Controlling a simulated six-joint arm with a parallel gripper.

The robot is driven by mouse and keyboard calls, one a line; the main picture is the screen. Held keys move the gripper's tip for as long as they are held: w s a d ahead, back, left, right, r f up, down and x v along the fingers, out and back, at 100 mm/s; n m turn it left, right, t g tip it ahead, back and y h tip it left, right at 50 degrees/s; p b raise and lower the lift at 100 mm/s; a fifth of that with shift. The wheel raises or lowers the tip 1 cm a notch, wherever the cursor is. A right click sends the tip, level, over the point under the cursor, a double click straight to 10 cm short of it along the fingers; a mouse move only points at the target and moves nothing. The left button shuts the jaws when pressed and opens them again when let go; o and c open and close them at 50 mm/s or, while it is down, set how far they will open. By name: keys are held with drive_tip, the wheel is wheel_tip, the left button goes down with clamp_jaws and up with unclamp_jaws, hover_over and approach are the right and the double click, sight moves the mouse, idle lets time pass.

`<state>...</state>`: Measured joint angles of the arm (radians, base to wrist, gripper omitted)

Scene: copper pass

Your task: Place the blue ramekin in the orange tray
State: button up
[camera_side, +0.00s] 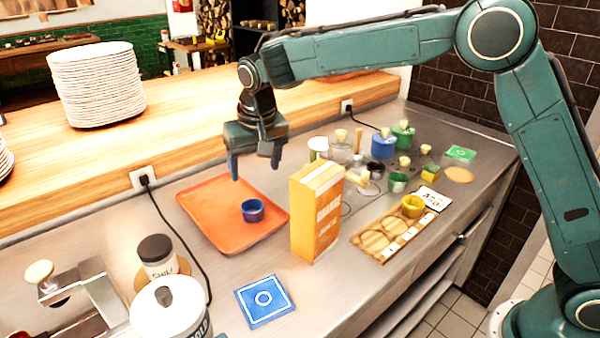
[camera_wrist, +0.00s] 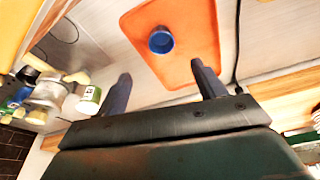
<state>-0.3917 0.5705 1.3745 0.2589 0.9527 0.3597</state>
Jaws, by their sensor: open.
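The blue ramekin (camera_side: 253,210) sits upright on the orange tray (camera_side: 208,205), toward its right part in the side view. In the wrist view the ramekin (camera_wrist: 161,40) shows on the bare orange tray (camera_wrist: 198,30), beyond my fingertips. My gripper (camera_side: 254,168) is open and empty, raised above the back of the tray and apart from the ramekin. Its two fingers show spread in the wrist view (camera_wrist: 160,80), with nothing between them.
A yellow-orange box (camera_side: 316,215) stands just right of the tray. A wooden board (camera_side: 385,238) holds a yellow ramekin (camera_side: 412,206). Several jars and pots crowd the back right. A blue square mat (camera_side: 264,300) lies in front. A plate stack (camera_side: 97,85) stands on the wooden ledge.

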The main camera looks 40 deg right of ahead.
drive_tip(key=s+d+r+n+t, duration=0.1)
drive_tip(key=s+d+r, duration=0.5)
drive_tip(key=s, duration=0.3)
drive_tip(key=s+d+r, duration=0.5)
drive_tip(key=s+d, duration=0.2)
drive_tip(key=s, duration=0.1)
drive_tip(key=s+d+f, duration=0.2)
drive_tip(key=s, duration=0.7)
drive_tip(key=s+d+f+n+t, duration=0.1)
drive_tip(key=s+d+f, duration=0.1)
drive_tip(key=s, duration=0.8)
drive_tip(key=shift+s+d+y, duration=0.2)
drive_tip(key=shift+d+y, duration=0.05)
drive_tip(key=shift+y, duration=0.05)
